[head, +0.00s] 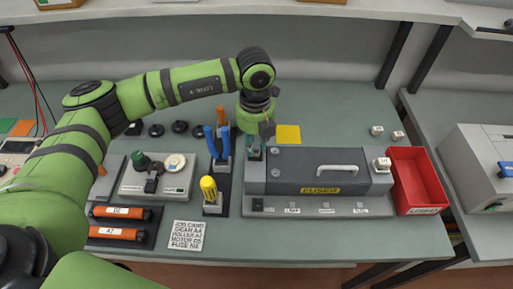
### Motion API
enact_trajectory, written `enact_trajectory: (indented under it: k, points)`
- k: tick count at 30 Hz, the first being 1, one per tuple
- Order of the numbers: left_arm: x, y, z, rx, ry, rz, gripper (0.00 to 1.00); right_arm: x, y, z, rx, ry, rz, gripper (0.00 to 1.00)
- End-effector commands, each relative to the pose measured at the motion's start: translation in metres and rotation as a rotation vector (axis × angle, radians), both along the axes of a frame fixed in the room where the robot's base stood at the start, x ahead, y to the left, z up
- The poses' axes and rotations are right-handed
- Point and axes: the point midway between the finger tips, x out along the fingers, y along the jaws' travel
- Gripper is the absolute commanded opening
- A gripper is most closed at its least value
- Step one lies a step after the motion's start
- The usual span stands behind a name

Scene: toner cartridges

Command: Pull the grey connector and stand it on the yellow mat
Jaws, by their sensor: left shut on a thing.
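My left gripper (255,149) reaches down at the left end of the dark grey fuser unit (310,172). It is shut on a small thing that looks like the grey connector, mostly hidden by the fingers. I cannot tell whether the connector is still seated in the unit. The yellow mat (289,134) lies flat on the table behind the fuser unit, just right of my gripper, and looks empty. My right gripper is not in view.
A tool holder with blue pliers (223,142) and a yellow-handled tool (209,188) stand close left of the gripper. A red bin (414,180) is right of the unit. Small white blocks (377,130) lie at the back right. Table behind the mat is clear.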

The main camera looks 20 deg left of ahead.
Motion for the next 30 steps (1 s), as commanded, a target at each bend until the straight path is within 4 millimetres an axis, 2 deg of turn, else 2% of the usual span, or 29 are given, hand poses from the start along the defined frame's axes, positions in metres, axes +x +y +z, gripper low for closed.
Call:
enact_trajectory:
  k: [30]
  points:
    - [0.001,0.000,0.015,0.000,-0.002,0.001,0.00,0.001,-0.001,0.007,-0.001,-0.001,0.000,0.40]
